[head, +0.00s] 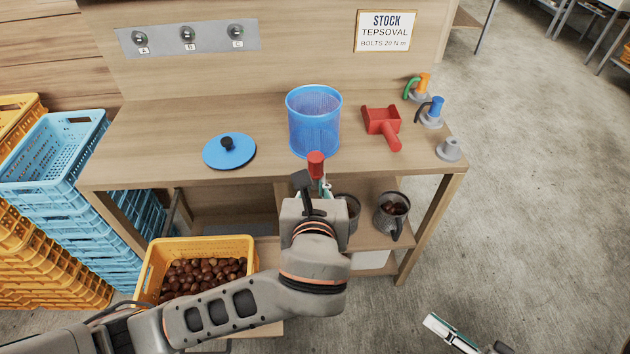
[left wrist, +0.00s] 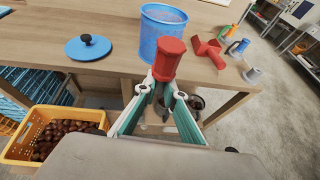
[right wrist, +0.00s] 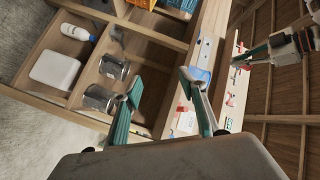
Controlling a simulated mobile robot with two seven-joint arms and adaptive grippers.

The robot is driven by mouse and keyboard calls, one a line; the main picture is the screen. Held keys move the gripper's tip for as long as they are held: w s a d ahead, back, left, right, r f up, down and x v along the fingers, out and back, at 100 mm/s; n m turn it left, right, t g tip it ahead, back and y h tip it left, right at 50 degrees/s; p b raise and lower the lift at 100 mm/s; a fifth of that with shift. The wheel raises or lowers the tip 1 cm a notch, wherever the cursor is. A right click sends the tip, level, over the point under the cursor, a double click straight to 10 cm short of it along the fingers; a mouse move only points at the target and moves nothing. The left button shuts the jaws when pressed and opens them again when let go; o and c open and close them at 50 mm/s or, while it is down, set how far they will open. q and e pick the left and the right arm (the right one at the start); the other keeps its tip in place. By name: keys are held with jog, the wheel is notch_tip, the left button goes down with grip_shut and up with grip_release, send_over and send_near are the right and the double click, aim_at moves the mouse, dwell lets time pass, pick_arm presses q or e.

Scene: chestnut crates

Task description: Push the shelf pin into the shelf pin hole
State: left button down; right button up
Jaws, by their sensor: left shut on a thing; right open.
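My left gripper (head: 317,184) is shut on a red-headed piece, which I take for the shelf pin (head: 316,163). In the left wrist view the pin (left wrist: 168,60) stands up from between the fingertips (left wrist: 162,88), its lower part hidden by them. In the head view it overlaps the bench's front edge, in front of the blue mesh bin; I cannot tell if it touches the bench. I cannot make out the shelf pin hole in any view. My right gripper (right wrist: 161,82) is open and empty, low at the right, away from the bench.
The wooden bench (head: 180,125) carries a blue mesh bin (head: 314,125), blue lid (head: 229,152), red scoop (head: 382,122) and grey socket (head: 449,149). Metal mugs (head: 391,213) stand on the shelf below. A yellow crate (head: 197,243) of chestnuts and stacked blue crates (head: 60,165) are at left.

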jog(key=w+a+f+n+g+h, duration=0.1)
jog(key=w+a+f+n+h, duration=0.2)
jog(key=w+a+n+h, duration=0.4)
jog(key=shift+w+a+f+n+g+h, duration=0.25)
jog(key=shift+w+a+h, duration=0.3)
jog(key=shift+a+h, duration=0.35)
jog(key=c, duration=0.4)
pick_arm(q)
jog(key=a+r+n+y, duration=0.1)
jog(key=a+n+y, duration=0.2)
jog(key=a, duration=1.1)
jog(key=s+a+r+n+g+y, duration=0.1)
jog(key=a+r+n+y, duration=0.1)
jog(key=a, duration=1.1)
jog(key=n+y, duration=0.1)
jog(key=y, duration=0.1)
jog(key=shift+s+a+n+g+y, duration=0.3)
jog(key=shift+a+n, duration=0.1)
